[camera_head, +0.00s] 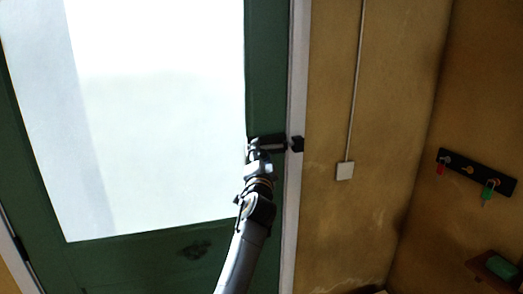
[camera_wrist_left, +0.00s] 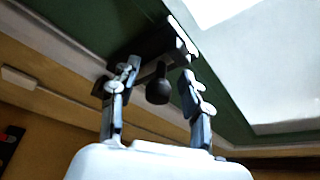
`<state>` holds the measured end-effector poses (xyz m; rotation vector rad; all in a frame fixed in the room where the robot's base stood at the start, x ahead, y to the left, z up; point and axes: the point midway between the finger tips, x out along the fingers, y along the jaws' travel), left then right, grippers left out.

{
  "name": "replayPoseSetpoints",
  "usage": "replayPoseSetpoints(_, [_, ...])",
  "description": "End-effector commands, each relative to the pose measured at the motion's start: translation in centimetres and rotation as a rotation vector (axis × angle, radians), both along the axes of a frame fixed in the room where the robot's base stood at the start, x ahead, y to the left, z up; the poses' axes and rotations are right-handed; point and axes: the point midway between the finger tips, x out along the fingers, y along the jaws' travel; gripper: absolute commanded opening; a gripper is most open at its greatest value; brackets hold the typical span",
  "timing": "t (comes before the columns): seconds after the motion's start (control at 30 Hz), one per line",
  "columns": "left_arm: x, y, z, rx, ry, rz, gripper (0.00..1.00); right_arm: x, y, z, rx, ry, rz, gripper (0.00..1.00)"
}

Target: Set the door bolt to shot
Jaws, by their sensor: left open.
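The black door bolt (camera_head: 270,141) is on the green door (camera_head: 262,60), at its right edge. A black keeper (camera_head: 297,144) sits beside it on the pale door frame; I cannot tell whether the bolt's bar reaches it. My left gripper (camera_head: 256,153) is at the bolt and covers part of it. In the left wrist view the bolt body (camera_wrist_left: 152,48) shows with its round black knob (camera_wrist_left: 158,90). The knob stands between the two fingers of my open left gripper (camera_wrist_left: 159,75), with gaps visible on both sides. My right gripper is in neither view.
The door has a large bright glass pane (camera_head: 160,110). On the yellow wall are a white switch box (camera_head: 345,171) with a conduit and a black key rack (camera_head: 477,172) with hanging keys. A small wooden shelf (camera_head: 480,267) holds a green object at lower right.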

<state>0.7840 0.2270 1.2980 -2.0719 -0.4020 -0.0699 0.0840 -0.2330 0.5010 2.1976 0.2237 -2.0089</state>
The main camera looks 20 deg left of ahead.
Motion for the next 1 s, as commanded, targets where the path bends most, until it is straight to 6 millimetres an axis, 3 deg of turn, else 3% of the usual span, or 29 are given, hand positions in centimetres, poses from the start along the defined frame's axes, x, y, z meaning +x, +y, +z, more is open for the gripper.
replayPoseSetpoints(0.37, [0.53, 0.12, 0.10, -0.001, -0.001, -0.001, 0.47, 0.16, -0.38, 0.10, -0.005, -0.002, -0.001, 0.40])
replayPoseSetpoints(0.6, [0.52, 0.12, 0.09, -0.001, -0.001, -0.001, 0.02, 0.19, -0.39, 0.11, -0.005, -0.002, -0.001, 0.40])
replayPoseSetpoints(0.63, [0.52, 0.12, 0.10, -0.001, -0.001, -0.001, 0.00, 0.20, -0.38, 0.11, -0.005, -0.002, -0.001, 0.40])
replayPoseSetpoints(1.0, [0.51, 0.12, 0.12, 0.000, -0.002, -0.001, 0.00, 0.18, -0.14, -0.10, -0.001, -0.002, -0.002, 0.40])
